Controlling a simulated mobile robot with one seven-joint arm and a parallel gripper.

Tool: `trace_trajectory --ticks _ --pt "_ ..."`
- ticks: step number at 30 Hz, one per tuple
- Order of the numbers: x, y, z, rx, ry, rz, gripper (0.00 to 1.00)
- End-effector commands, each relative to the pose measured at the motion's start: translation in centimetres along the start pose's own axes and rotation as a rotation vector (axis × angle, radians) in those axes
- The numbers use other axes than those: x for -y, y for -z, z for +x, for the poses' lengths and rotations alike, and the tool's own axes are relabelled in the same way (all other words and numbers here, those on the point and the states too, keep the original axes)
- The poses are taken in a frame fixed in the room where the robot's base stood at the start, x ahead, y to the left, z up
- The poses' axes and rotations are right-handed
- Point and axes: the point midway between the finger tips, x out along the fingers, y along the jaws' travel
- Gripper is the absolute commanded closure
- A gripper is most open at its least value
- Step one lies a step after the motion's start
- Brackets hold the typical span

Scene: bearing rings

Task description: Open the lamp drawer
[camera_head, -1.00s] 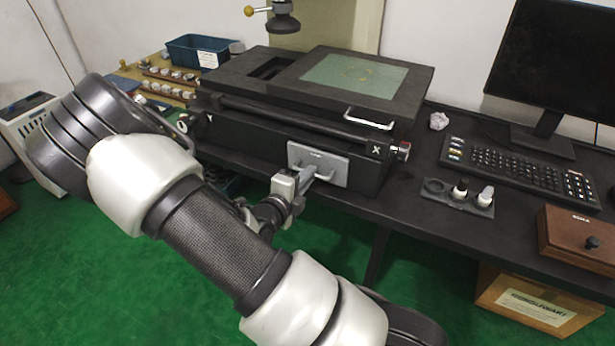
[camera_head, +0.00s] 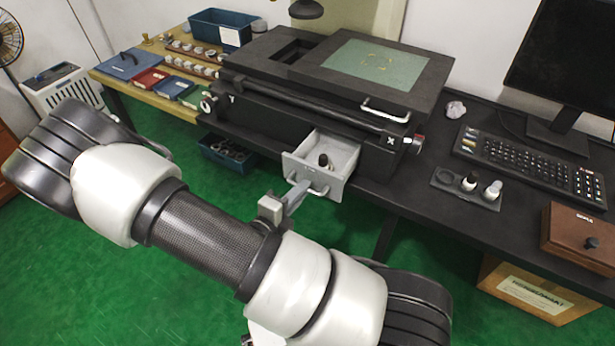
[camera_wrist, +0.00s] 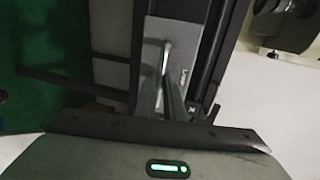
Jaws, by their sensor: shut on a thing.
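The lamp drawer (camera_head: 328,188) is a light grey drawer low in the front of the black machine (camera_head: 290,105). It is pulled out, with its inside showing from above. A small dark-topped piece (camera_head: 324,161) stands inside it. My gripper (camera_head: 303,189) is shut on the handle at the drawer's front. In the wrist view my gripper fingers (camera_wrist: 167,62) reach to the grey drawer front (camera_wrist: 154,28). The exact contact on the handle is small and dim there.
The black bench (camera_head: 440,215) carries a keyboard (camera_head: 530,165), a monitor, a holder with two small pieces (camera_head: 466,187) and a wooden box (camera_head: 580,240). A blue bin (camera_head: 228,152) sits beneath the bench, left of the drawer. Open green floor lies in front.

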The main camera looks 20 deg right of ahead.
Motion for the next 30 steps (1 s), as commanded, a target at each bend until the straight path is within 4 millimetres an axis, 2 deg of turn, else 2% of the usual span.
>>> trace_trajectory --ticks 6,7,10,20,23,26,30 --pt "0.0 0.0 0.0 0.000 0.001 0.000 1.00" --pt "0.0 0.0 0.1 0.000 0.000 0.000 0.89" --pt "0.0 0.0 0.1 0.000 0.001 0.000 0.73" --pt "0.0 0.0 -0.1 0.001 0.000 0.000 0.73" --pt "0.1 -0.1 -1.1 0.004 0.000 0.000 0.73" --pt "0.1 -0.1 -2.8 0.005 -0.001 0.000 0.73" --pt "0.2 -0.2 -6.1 0.006 -0.002 0.000 0.73"
